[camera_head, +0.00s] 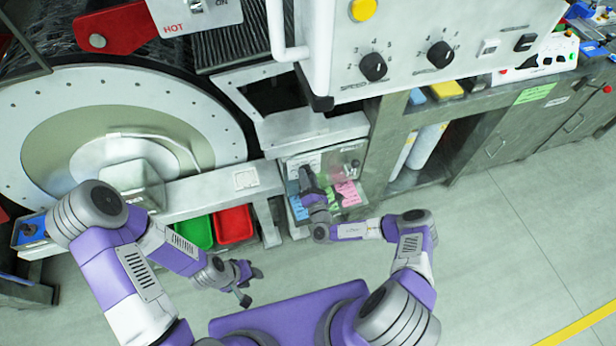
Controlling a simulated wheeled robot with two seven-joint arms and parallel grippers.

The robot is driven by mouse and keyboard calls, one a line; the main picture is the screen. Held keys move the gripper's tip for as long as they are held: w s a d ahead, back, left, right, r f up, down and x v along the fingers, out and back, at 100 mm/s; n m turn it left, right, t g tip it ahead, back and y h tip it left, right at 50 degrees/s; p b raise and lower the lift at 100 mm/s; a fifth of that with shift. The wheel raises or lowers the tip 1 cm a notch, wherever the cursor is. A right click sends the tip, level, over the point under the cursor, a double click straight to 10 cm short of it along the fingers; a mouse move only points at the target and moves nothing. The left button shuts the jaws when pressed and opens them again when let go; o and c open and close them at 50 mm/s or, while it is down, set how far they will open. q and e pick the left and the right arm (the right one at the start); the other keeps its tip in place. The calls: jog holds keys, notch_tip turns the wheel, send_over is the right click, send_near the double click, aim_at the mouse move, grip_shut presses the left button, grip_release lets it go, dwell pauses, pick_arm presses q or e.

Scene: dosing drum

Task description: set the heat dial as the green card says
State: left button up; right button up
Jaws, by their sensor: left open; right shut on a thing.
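A green card (329,193) is on a small board under the grey ledge, partly hidden by my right gripper, between a blue card (300,208) and a pink card (347,192). Its writing is too small to read. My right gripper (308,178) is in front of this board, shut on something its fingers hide. My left gripper (246,281) is open and empty, low over the floor. Two black dials, a left one (373,66) and a right one (440,54), are on the white panel above.
The large round drum (40,140) fills the left. A green bin (194,232) and a red bin (234,225) stand below it. A white handle (278,35) sticks out at the panel's left edge. A green label (535,93) is on the right bench. The floor at right is clear.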

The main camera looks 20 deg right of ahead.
jog(key=m+h, duration=0.1)
jog(key=m, duration=0.5)
jog(key=shift+a+m, duration=0.1)
jog(key=shift+m, duration=0.2)
dwell(0.4)
jog(key=o, duration=1.1)
jog(key=shift+c, duration=0.2)
jog(key=shift+s, duration=0.1)
jog(key=s+p, duration=0.1)
jog(key=s, duration=0.6)
jog(key=shift+s+a+f+p, duration=0.2)
jog(key=shift+f+p, duration=0.1)
jog(key=shift+a, duration=0.1)
